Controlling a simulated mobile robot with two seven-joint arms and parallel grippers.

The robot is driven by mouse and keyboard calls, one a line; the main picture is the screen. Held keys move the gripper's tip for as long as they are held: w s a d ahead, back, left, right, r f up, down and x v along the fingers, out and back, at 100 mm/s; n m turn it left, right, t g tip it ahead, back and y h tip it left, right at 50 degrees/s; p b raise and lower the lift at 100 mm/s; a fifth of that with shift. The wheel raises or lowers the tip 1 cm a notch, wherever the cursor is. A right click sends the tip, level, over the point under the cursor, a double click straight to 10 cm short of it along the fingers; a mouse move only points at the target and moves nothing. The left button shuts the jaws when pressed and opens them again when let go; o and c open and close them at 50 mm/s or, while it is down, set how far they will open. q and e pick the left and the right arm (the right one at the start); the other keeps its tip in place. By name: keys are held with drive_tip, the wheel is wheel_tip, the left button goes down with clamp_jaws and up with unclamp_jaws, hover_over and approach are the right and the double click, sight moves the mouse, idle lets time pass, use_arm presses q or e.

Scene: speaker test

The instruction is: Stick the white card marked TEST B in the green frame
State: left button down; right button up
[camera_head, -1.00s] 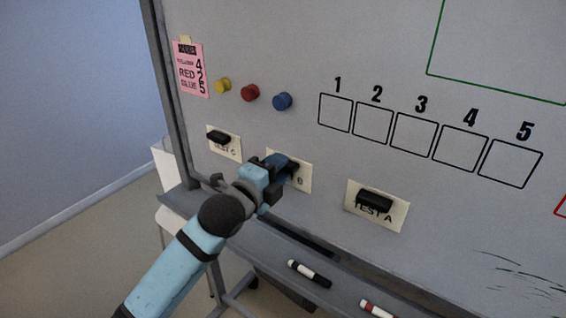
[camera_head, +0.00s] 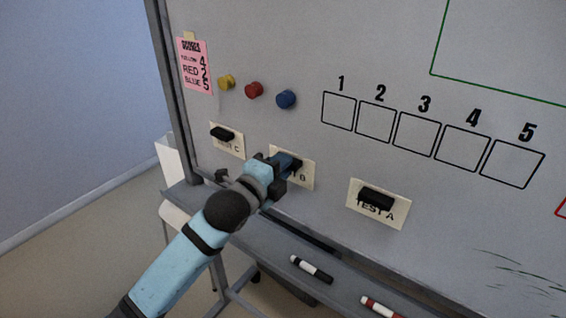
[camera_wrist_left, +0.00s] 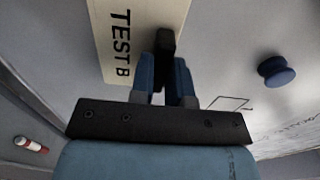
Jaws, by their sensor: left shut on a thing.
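The white card marked TEST B (camera_head: 304,173) is at the lower left of the whiteboard, partly hidden behind my left gripper (camera_head: 291,163). In the left wrist view the card (camera_wrist_left: 112,48) shows its lettering sideways, with a black handle (camera_wrist_left: 164,46) on it. My left gripper (camera_wrist_left: 166,78) is shut on that black handle, one blue finger on each side. I cannot tell whether the card touches the board. The green frame (camera_head: 437,42) is drawn at the upper right of the board and runs out of view. My right gripper is not in view.
Card TEST C (camera_head: 238,150) is left of the gripper and card TEST A (camera_head: 391,213) is right. Yellow, red and blue magnets (camera_head: 286,99) sit above, near a pink note (camera_head: 195,68). Numbered boxes (camera_head: 417,134) lie between. A tray with markers (camera_head: 311,269) runs below.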

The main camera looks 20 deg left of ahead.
use_arm(q)
drive_tip(key=shift+s+a, duration=0.1)
drive_tip(key=shift+s, duration=0.1)
drive_tip(key=p+v, duration=0.1)
drive_tip(key=v, duration=0.5)
drive_tip(key=shift+s+p, duration=0.25)
drive_tip(key=shift+p, duration=0.15)
idle(1.2)
idle(0.4)
